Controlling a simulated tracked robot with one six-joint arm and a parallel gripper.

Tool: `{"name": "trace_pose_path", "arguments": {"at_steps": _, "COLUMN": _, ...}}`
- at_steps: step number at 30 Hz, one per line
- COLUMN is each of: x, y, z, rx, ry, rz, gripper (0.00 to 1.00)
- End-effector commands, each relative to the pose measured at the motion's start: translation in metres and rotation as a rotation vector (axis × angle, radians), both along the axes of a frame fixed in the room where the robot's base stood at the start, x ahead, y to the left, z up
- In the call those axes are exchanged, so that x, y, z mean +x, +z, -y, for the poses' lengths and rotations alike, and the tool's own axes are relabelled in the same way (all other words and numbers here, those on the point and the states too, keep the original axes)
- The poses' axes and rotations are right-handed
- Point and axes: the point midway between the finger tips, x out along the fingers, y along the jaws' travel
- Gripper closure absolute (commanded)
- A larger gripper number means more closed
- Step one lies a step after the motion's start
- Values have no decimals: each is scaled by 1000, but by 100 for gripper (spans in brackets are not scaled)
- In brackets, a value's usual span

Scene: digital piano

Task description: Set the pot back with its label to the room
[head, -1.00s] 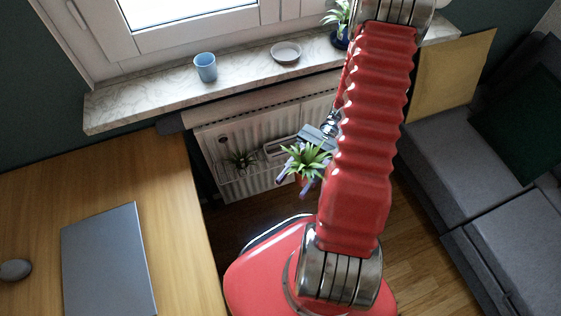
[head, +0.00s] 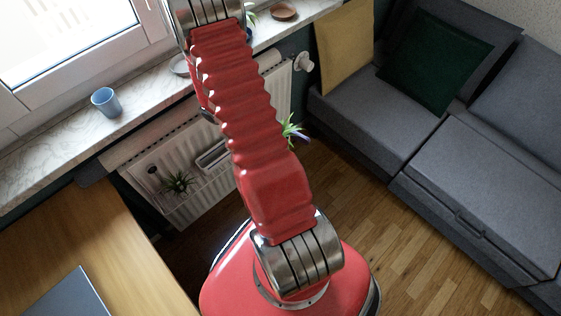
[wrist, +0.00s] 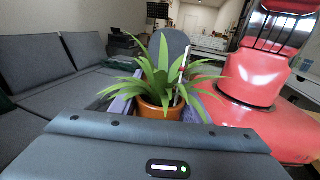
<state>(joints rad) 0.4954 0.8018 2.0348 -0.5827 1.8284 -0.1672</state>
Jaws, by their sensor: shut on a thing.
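A terracotta pot (wrist: 160,110) with a spiky green plant (wrist: 160,75) is held in my gripper (wrist: 158,104), in the wrist view. The purplish fingers lie on both sides of the pot. The pot looks upright. A slim pale stick with a dark and red part (wrist: 182,72) stands among the leaves. No label shows on the side of the pot that I see. In the head view only some leaf tips (head: 293,131) show past my red arm; the pot and most of the gripper are hidden behind it.
The marble windowsill (head: 45,140) carries a blue cup (head: 106,102), a grey dish (head: 180,66) partly behind my arm, and a brown saucer (head: 284,11). A radiator (head: 215,185) with a rack is below. A grey sofa (head: 370,110) stands right; wooden floor (head: 420,240) is clear.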

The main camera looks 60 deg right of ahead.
Motion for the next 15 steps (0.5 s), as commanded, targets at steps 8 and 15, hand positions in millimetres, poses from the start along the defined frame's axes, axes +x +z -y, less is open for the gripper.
{"name": "trace_pose_path", "arguments": {"at_steps": 8, "x": 28, "y": 15, "z": 51, "rx": -1, "ry": 337, "rz": 1, "gripper": 88}}
{"name": "trace_pose_path", "arguments": {"at_steps": 15, "x": 66, "y": 33, "z": 90, "rx": 0, "ry": 621, "rz": 1, "gripper": 88}}
